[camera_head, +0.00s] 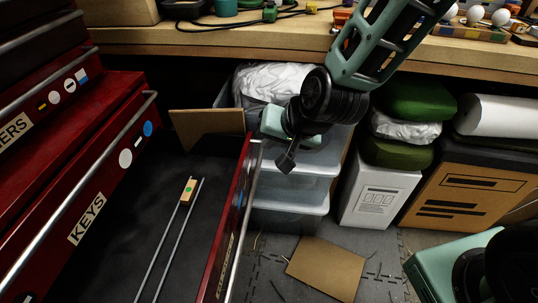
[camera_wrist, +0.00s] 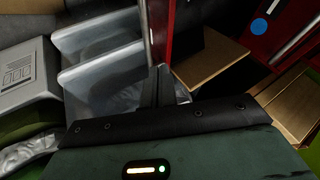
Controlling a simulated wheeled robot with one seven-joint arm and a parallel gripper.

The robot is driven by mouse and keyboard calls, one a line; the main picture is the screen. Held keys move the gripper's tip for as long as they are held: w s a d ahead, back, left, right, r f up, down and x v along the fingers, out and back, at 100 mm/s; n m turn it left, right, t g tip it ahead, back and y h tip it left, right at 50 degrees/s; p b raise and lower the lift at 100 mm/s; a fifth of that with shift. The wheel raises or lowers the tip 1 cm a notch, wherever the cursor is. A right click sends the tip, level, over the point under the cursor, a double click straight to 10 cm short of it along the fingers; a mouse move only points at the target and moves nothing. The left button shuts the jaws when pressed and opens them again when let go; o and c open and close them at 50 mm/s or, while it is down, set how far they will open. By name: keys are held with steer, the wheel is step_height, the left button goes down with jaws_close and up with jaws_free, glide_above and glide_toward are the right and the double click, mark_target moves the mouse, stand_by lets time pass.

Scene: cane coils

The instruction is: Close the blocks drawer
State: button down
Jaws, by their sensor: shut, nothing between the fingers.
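The open drawer (camera_head: 226,225) stands pulled out from the red cabinet, with a red front, a long metal handle (camera_head: 243,215) and a label too oblique to read. Inside, on its dark floor, lie two thin metal rods (camera_head: 158,255) and a small wooden block (camera_head: 188,190) with a green mark. My gripper (camera_head: 286,162) is shut and empty, pointing down just right of the far end of the drawer front. In the wrist view its fingertips (camera_wrist: 157,72) are close to the red drawer front (camera_wrist: 160,35); I cannot tell whether they touch.
The closed KEYS drawer (camera_head: 85,215) is above at left. A workbench (camera_head: 290,33) with small items runs along the back. Clear plastic bins (camera_head: 290,195), a white box (camera_head: 378,195) and a cardboard box (camera_head: 470,190) stand beneath it. A cardboard sheet (camera_head: 325,268) lies on the floor.

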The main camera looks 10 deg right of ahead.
steer(key=b, duration=0.2)
glide_toward(247, 158)
steer(key=x, duration=0.5)
steer(key=shift+d, duration=0.2)
